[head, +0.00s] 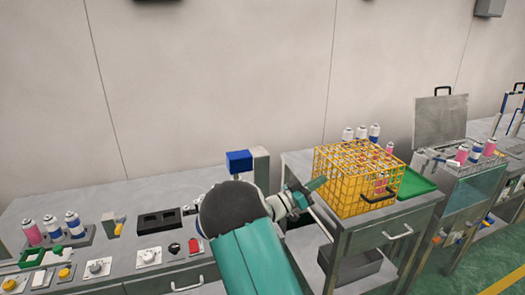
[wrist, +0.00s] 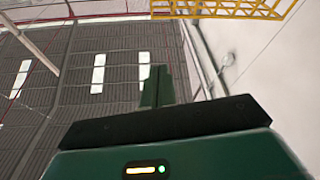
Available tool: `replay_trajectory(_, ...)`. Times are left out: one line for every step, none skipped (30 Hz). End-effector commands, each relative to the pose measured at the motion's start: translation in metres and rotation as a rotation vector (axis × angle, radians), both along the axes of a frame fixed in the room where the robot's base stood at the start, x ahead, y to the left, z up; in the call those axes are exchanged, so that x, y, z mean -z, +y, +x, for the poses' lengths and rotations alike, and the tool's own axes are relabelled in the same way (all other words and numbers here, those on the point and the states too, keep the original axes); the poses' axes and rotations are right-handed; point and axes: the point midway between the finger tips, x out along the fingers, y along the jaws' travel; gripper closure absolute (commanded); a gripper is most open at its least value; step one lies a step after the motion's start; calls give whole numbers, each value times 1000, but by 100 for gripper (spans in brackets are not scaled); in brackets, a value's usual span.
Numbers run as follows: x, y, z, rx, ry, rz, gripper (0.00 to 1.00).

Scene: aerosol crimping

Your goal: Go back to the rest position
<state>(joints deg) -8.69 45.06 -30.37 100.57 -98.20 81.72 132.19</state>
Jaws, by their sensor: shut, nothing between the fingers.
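My gripper (head: 316,184) is at the end of my teal arm in the head view, just left of the yellow wire basket. In the wrist view its green fingers (wrist: 157,88) are together, with nothing between them. The wrist view looks up at a dark ribbed ceiling with white light panels. Part of the yellow basket (wrist: 225,8) shows at the top of that view. My arm hides part of the bench behind it in the head view.
The yellow basket (head: 340,197) stands on a grey cabinet beside a green tray (head: 418,184). A blue-topped device (head: 239,161) stands behind my arm. Several cans (head: 52,227) stand on the left bench near control knobs (head: 148,257). A tank with an open lid (head: 440,122) is at right.

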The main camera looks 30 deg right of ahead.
Motion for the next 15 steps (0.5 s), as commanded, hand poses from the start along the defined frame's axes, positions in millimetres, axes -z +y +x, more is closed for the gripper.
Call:
replay_trajectory(0,0,0,0,0,0,100)
replay_trajectory(0,0,-1,0,0,0,100)
replay_trajectory(0,-1,-1,1,0,1,100)
replay_trajectory(-1,-1,-2,4,1,4,100)
replay_trajectory(-1,-1,-3,9,2,11,100)
replay_trajectory(-3,-1,-7,21,6,28,100)
replay_trajectory(-4,-1,-11,35,10,47,100)
replay_trajectory(-5,-1,-16,51,18,72,100)
replay_trajectory(-6,-1,-24,77,30,113,100)
replay_trajectory(-8,0,-31,99,42,150,100)
replay_trajectory(-9,1,-39,121,56,192,100)
replay_trajectory(-9,4,-50,149,78,257,100)
replay_trajectory(-10,6,-58,168,95,308,100)
replay_trajectory(-10,9,-66,184,115,361,100)
replay_trajectory(-9,14,-77,200,141,432,100)
